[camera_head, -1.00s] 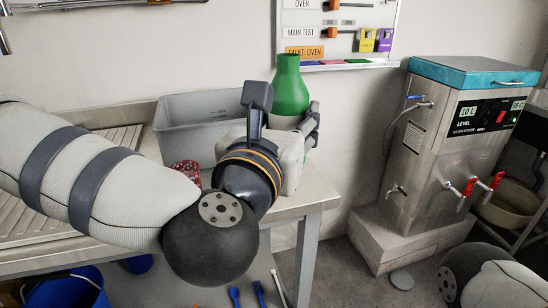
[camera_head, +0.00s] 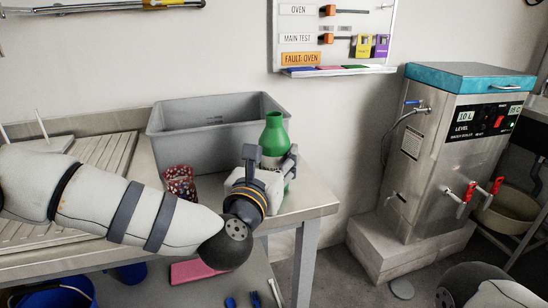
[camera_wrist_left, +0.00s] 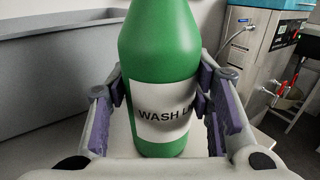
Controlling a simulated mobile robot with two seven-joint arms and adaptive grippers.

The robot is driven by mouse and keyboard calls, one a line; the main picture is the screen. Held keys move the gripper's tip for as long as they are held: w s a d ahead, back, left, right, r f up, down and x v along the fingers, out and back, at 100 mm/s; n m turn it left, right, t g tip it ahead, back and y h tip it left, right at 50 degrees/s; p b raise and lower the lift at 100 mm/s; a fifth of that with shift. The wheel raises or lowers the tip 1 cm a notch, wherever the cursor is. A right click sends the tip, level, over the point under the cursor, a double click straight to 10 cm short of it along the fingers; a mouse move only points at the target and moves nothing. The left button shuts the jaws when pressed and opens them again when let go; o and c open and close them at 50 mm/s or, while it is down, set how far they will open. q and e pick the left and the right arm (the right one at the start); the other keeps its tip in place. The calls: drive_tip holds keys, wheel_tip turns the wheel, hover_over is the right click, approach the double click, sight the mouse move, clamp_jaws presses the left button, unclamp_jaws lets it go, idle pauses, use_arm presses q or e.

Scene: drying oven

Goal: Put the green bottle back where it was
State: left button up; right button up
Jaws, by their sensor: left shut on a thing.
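The green bottle (camera_head: 274,130), with a white label reading "WASH", is upright above the right corner of the metal table. My left gripper (camera_head: 272,160) is shut on it, with its fingers on either side of the body. In the left wrist view the bottle (camera_wrist_left: 160,55) stands between the purple-padded fingers (camera_wrist_left: 165,100), its label facing me. I cannot tell whether its base touches the table. My right gripper is out of view; only part of my right arm shows at the lower right.
A grey bin (camera_head: 200,120) and a tub of small red pieces (camera_head: 181,183) stand left of the bottle. The table's right edge (camera_head: 318,211) is close. A steel water boiler (camera_head: 455,150) stands to the right, across a floor gap. A tool board (camera_head: 335,35) hangs behind.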

use_arm(q)
drive_tip(key=shift+f, duration=0.25)
drive_tip(key=o, duration=1.3)
drive_tip(key=shift+o, duration=0.2)
drive_tip(key=shift+r, duration=0.1)
drive_tip(key=shift+r, duration=0.15)
drive_tip(key=shift+s+a, duration=0.1)
drive_tip(key=shift+s, duration=0.2)
drive_tip(key=v, duration=1.1)
drive_tip(key=shift+s, duration=0.2)
drive_tip(key=shift+a, duration=0.1)
